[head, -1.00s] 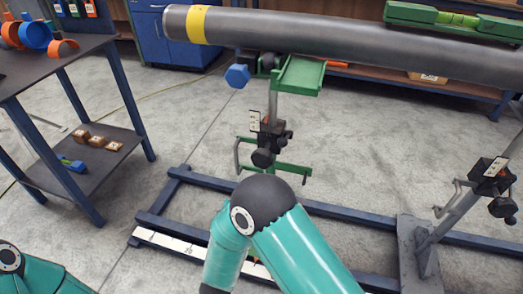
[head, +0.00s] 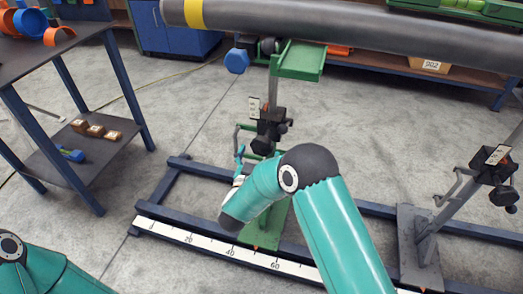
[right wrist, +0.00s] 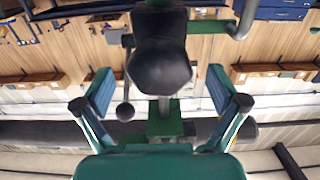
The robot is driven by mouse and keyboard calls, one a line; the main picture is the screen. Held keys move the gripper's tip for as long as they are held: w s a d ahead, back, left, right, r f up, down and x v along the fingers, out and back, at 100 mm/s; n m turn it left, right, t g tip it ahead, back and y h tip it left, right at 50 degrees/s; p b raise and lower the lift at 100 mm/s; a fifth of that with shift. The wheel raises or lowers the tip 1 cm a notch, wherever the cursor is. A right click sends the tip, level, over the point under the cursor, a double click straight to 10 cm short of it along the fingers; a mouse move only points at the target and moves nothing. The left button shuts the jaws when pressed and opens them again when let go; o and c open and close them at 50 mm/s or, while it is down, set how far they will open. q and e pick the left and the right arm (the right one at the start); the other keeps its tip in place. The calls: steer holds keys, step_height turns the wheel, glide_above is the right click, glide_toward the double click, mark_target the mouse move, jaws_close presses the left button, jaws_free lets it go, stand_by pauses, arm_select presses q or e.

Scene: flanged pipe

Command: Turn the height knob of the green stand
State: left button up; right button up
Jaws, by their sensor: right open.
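The green stand (head: 297,62) holds the grey pipe (head: 350,38) on its top bracket. A black clamp with a white label sits on its post, with a dark rounded knob (head: 262,146) at the front, presumably the height knob. In the right wrist view the dark knob (right wrist: 160,68) is large and central, between the spread fingers and apart from both. My right gripper (head: 240,158) is open, just left of and below the knob in the head view, partly hidden by my arm; its blue finger pads show in the wrist view (right wrist: 161,90). My left gripper is out of frame.
A grey stand (head: 425,245) with its own black clamp is at right. A blue floor frame (head: 178,222) with a white scale (head: 205,243) lies below. A dark side table (head: 75,150) stands at left.

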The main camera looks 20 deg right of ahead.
steer(key=shift+x, duration=1.1)
steer(key=c, duration=1.1)
steer(key=shift+c, duration=0.2)
steer(key=shift+n, duration=0.4)
steer(key=n+p, duration=0.1)
steer(key=n, duration=0.2)
steer(key=shift+a+n+p, duration=0.1)
steer(key=shift+n+p, duration=0.75)
steer(key=shift+n, duration=1.15)
